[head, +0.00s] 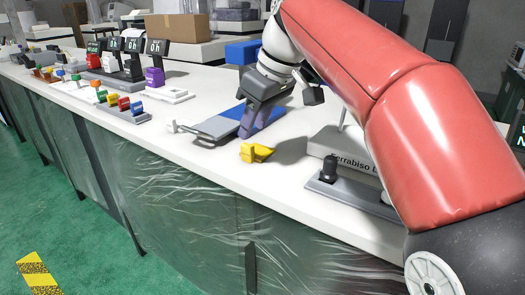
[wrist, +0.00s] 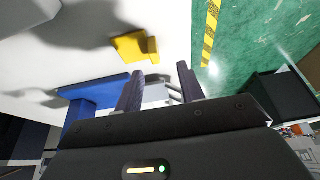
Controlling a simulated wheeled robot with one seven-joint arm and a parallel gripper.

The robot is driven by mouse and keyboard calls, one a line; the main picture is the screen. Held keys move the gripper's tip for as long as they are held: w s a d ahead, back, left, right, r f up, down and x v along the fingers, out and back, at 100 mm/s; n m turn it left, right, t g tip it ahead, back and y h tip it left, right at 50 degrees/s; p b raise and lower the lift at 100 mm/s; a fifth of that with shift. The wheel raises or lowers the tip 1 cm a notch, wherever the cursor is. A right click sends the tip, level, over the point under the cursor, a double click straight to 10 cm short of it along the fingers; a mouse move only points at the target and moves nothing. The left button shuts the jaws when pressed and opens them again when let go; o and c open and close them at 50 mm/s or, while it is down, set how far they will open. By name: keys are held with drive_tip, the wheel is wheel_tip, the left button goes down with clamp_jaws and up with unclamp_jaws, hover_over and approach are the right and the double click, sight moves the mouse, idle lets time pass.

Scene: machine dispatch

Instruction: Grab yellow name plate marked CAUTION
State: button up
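The yellow name plate (head: 257,153) lies on the white table near its front edge. It looks like a small angled block, and no lettering can be read on it. In the wrist view the yellow name plate (wrist: 130,46) is ahead of the fingertips and a little left of the gap between them. My gripper (head: 262,133) is above the table, just behind the plate and apart from it. In the wrist view the two fingers of my gripper (wrist: 159,68) are spread with nothing between them.
A blue and grey flat item (head: 215,127) lies beneath and left of my gripper. A grey base with a black knob (head: 328,170) and a box lettered "Ferrabiso" (head: 345,147) are to the right. Coloured clips (head: 120,102) and displays (head: 157,48) stand left.

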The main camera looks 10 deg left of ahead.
sight(248, 145)
drive_tip(key=x, duration=0.5)
drive_tip(key=shift+w+f+b, duration=0.3)
drive_tip(key=shift+w+b, duration=0.1)
drive_tip(key=shift+w, duration=0.05)
clamp_jaws()
